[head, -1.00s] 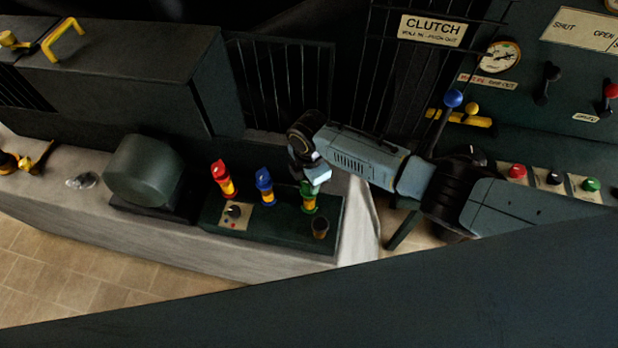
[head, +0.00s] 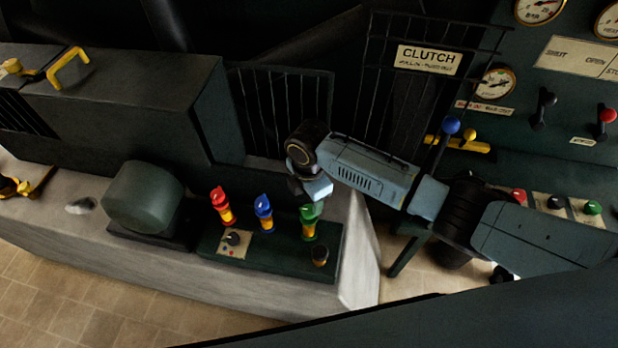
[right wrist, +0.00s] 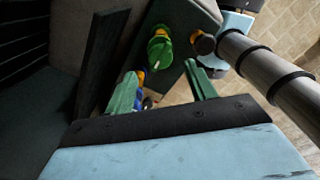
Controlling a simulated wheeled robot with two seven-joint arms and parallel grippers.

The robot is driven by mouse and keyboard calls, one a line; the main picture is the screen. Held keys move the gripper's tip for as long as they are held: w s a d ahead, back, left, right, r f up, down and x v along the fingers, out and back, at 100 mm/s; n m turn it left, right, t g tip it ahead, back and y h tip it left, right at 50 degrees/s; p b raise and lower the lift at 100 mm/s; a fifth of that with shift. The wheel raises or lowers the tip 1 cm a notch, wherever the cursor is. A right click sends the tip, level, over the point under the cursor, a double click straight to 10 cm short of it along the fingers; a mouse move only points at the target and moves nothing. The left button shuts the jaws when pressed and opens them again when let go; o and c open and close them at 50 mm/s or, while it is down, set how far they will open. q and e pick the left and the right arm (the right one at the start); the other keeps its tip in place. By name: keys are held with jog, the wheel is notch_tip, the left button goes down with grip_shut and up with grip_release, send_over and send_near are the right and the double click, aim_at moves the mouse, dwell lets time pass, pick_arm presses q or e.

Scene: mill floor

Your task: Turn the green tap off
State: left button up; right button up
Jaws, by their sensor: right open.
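The green tap (head: 311,212) stands on a yellow collar near the right end of a dark green panel (head: 285,250). It is the last of three taps, right of the blue tap (head: 263,206) and the red tap (head: 219,199). My right gripper (head: 313,190) is just above the green tap, and its fingers are hard to make out there. In the right wrist view my right gripper (right wrist: 160,70) is open, with the green tap (right wrist: 160,50) beyond and between its fingertips. Contact cannot be told. The left gripper is not in view.
A rounded dark green housing (head: 143,197) stands at left. A barred guard (head: 285,110) rises behind. A lever with a blue ball (head: 451,125) stands near my right arm.

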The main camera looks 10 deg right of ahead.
aim_at(309, 210)
notch_tip(309, 210, up, 8)
jog(key=shift+r, duration=0.15)
dwell(0.6)
